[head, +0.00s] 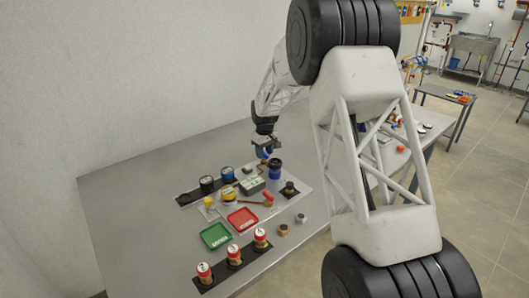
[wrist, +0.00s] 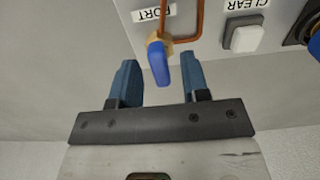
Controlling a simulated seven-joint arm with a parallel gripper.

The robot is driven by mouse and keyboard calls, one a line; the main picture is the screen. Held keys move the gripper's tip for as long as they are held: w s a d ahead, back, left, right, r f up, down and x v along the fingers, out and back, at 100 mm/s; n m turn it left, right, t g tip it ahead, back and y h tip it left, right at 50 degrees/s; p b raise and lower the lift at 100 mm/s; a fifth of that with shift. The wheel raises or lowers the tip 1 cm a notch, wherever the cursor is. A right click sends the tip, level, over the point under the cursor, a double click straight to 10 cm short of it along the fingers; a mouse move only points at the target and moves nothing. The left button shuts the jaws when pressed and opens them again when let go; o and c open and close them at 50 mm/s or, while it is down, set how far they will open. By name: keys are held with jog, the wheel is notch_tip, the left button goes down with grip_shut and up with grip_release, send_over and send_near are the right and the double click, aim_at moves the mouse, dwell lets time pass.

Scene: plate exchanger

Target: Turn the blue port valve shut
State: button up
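The blue port valve handle (wrist: 159,64) sits on a brass fitting below an upside-down "PORT" label (wrist: 153,13) in the wrist view. My gripper (wrist: 161,74) is open, with one blue finger on each side of the handle. Gaps show between the handle and both fingers, so neither appears to touch it. The handle points toward my palm, slightly tilted. In the head view my gripper (head: 265,148) is low over the bench equipment, and the valve there is too small to make out clearly.
A copper pipe (wrist: 199,20) bends close to the right of the valve. A white button (wrist: 246,38) marked "CLEAR" is farther right. Green (head: 216,236) and red (head: 243,219) trays and several red-topped bottles (head: 204,270) stand on the grey bench (head: 120,220).

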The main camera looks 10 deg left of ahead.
grip_shut()
jog(key=shift+m, duration=0.4)
jog(key=m, duration=0.8)
jog(key=shift+m, duration=0.4)
jog(key=m, duration=0.4)
jog(key=shift+r, duration=0.1)
jog(key=shift+m, duration=2.2)
